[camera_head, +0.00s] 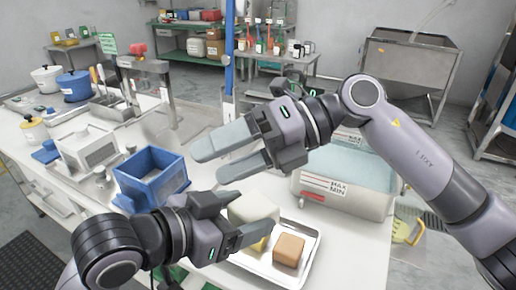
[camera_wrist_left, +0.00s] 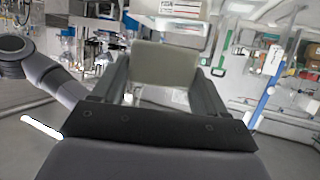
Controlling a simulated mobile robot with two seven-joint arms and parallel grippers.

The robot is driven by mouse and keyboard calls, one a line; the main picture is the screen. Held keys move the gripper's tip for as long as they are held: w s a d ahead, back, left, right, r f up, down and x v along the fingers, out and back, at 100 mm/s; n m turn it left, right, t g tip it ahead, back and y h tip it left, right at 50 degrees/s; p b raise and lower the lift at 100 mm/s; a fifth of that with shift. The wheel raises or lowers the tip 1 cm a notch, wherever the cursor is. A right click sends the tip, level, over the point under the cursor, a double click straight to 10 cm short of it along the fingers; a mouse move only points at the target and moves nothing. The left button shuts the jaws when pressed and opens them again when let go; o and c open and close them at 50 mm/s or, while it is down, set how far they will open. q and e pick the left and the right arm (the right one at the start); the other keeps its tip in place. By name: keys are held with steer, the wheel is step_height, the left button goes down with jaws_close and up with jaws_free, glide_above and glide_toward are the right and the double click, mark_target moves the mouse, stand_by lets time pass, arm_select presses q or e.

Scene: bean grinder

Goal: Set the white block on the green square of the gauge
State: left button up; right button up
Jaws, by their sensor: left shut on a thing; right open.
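In the left wrist view the block (camera_wrist_left: 165,62) is pale cream and sits between both fingers (camera_wrist_left: 165,85). My right gripper (camera_head: 205,168) is open and empty, above and behind the left one, with its fingers pointing left. A green patch (camera_head: 172,276) shows at the bottom, partly hidden by my left arm. I cannot tell whether it is the gauge's green square.
The metal tray (camera_head: 304,268) holds a brown block (camera_head: 289,250) and something yellow (camera_head: 259,244), partly hidden. A water tank (camera_head: 345,205) stands behind it. A blue open box (camera_head: 150,172) and a white box-like device (camera_head: 88,150) stand at left.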

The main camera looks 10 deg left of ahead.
steer(key=h, duration=0.2)
steer(key=t+h, duration=0.6)
steer(key=h, duration=0.4)
glide_toward(250, 205)
steer(key=shift+n, duration=0.3)
steer(key=f, duration=0.7)
steer(key=w+a+f, duration=0.1)
steer(key=f, duration=0.2)
steer(key=shift+f, duration=0.35)
